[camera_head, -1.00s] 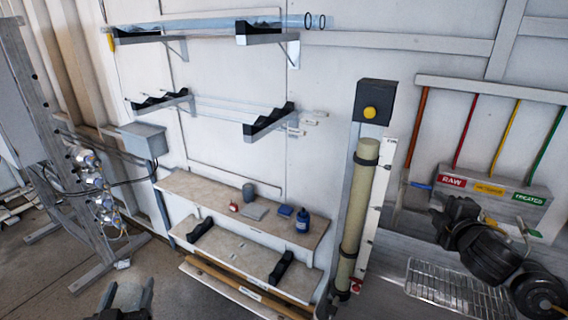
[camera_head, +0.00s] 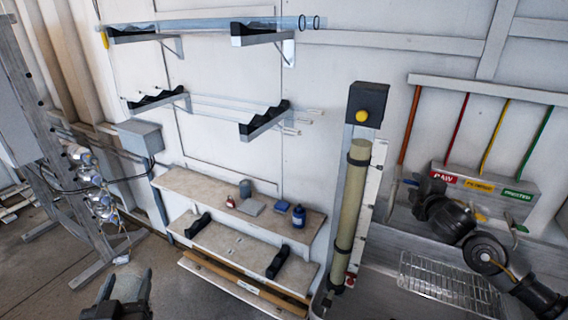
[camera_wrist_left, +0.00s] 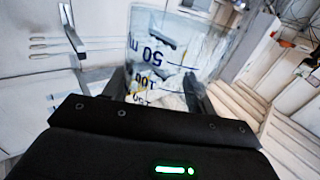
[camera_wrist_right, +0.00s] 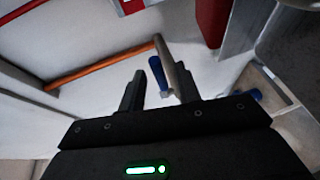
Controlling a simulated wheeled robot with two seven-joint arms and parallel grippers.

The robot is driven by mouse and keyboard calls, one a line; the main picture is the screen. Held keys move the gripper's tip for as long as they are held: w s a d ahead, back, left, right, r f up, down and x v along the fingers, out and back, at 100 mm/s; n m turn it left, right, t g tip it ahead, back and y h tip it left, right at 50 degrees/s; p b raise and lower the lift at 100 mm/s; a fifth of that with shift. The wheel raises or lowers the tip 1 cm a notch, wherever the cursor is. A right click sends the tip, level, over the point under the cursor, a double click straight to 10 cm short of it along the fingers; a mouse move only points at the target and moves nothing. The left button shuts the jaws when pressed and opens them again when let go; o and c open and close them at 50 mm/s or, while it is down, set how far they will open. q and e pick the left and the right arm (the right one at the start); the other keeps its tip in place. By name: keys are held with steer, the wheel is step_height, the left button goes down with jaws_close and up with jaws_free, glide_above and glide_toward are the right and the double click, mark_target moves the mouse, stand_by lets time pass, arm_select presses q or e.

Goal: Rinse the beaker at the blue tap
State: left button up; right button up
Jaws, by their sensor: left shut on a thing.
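The beaker (camera_wrist_left: 165,55), clear with dark blue volume marks, is between the fingers of my left gripper (camera_wrist_left: 155,88), which is shut on it. In the head view the beaker (camera_head: 128,288) shows at the bottom left, away from the sink. The tap's blue handle (camera_wrist_right: 157,75) lies between the fingers of my right gripper (camera_wrist_right: 157,85) in the right wrist view, beside a grey metal part. The right gripper is open, with gaps beside the handle; contact cannot be told. In the head view my right gripper mostly hides this tap, left of the red RAW label (camera_head: 443,179).
A sink with a wire rack (camera_head: 440,282) is below the taps. Yellow (camera_head: 480,185) and green (camera_head: 518,195) labels mark the other taps. A tall pale tube (camera_head: 350,210) stands left of the sink. A shelf (camera_head: 200,190) holds small bottles. Floor is open at lower left.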

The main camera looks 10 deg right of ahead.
steer(key=shift+x, duration=0.9)
jaws_close()
